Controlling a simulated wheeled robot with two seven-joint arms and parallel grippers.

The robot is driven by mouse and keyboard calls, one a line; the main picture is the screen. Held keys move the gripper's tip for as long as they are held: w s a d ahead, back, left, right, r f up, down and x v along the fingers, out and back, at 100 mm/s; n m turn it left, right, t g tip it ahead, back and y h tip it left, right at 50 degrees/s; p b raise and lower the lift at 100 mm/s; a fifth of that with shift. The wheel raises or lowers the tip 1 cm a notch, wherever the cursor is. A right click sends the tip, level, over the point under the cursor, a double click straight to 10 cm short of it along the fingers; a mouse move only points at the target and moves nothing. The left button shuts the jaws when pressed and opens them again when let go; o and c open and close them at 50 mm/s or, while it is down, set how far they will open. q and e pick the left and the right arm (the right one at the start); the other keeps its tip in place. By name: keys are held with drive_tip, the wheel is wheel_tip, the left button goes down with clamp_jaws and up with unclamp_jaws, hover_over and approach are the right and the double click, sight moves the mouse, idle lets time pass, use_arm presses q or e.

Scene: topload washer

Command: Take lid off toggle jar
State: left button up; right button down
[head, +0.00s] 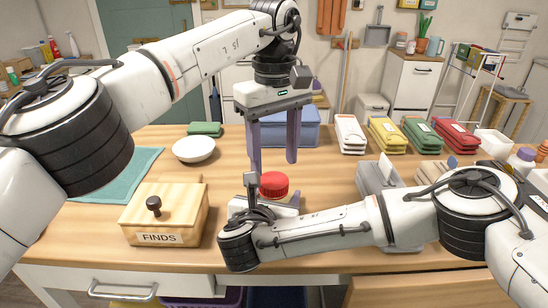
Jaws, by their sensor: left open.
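The jar's round red lid (274,184) shows near the middle of the table. The jar's body is mostly hidden behind my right arm and hand. My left gripper (273,168) points down above the lid, open, with one finger to each side of it in the picture. I cannot tell its exact height over the lid. My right gripper (256,196) comes in low from the right, in front of and beside the jar. Its fingers are mostly hidden, so I cannot tell whether it touches or holds the jar.
A wooden box (165,212) labelled FINDS stands left of the jar. A white bowl (194,149), a teal mat (130,170) and a blue bin (305,132) lie behind. Coloured cases (388,136) line the back right. A grey holder (378,178) stands right of the jar.

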sight(274, 180)
use_arm(q)
drive_tip(key=shift+s+r+m, duration=0.15)
drive_tip(key=shift+r+m, duration=0.45)
drive_tip(key=shift+r, duration=0.3)
drive_tip(key=shift+r+m, duration=0.4)
drive_tip(key=shift+r, duration=0.25)
drive_tip(key=shift+f, duration=3.9)
drive_tip(key=c, duration=0.9)
drive_tip(key=shift+n, duration=1.6)
drive_tip(key=o, duration=1.2)
drive_tip(key=shift+c, duration=0.2)
